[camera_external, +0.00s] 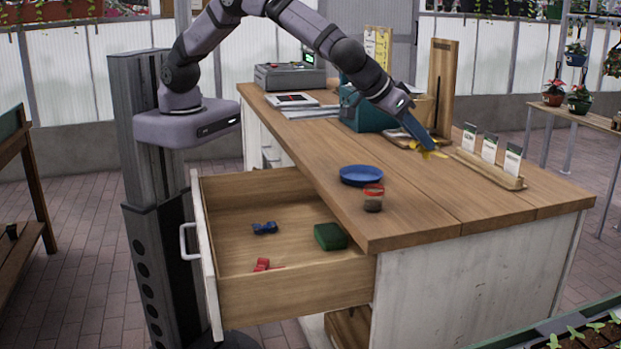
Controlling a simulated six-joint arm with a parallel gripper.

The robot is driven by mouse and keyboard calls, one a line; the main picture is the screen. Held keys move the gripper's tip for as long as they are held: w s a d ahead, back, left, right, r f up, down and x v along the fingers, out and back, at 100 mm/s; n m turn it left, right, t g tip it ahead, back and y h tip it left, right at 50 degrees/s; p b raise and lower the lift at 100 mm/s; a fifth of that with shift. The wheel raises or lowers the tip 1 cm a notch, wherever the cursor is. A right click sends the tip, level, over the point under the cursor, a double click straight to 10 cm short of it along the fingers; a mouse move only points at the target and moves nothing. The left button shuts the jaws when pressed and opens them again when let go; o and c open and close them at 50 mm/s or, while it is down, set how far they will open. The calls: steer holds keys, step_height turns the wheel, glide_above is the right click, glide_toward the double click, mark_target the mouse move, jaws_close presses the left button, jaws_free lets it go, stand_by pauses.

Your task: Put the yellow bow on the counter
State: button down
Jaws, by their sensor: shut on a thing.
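My gripper points down and is shut on the bow. The bow is small here, and I cannot tell whether it touches the counter top or hangs just above it.
A wooden card holder (490,169) stands right of the bow; a teal box (362,112) and a wooden upright stand (441,85) are close by. A blue plate (361,175) and a jar (373,199) sit near the front edge. The open drawer (290,295) holds blue, red and green items.

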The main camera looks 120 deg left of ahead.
steer(key=shift+w+d+f, duration=0.1)
steer(key=shift+w+f, duration=0.1)
steer(key=shift+w, duration=0.05)
steer(key=shift+f+p, duration=0.35)
steer(key=shift+f, duration=4.65)
steer(key=shift+f, duration=0.1)
steer(key=c, duration=1.6)
jaws_free()
steer(key=b+v, duration=0.1)
steer(key=v, duration=1.1)
steer(key=shift+d, duration=0.1)
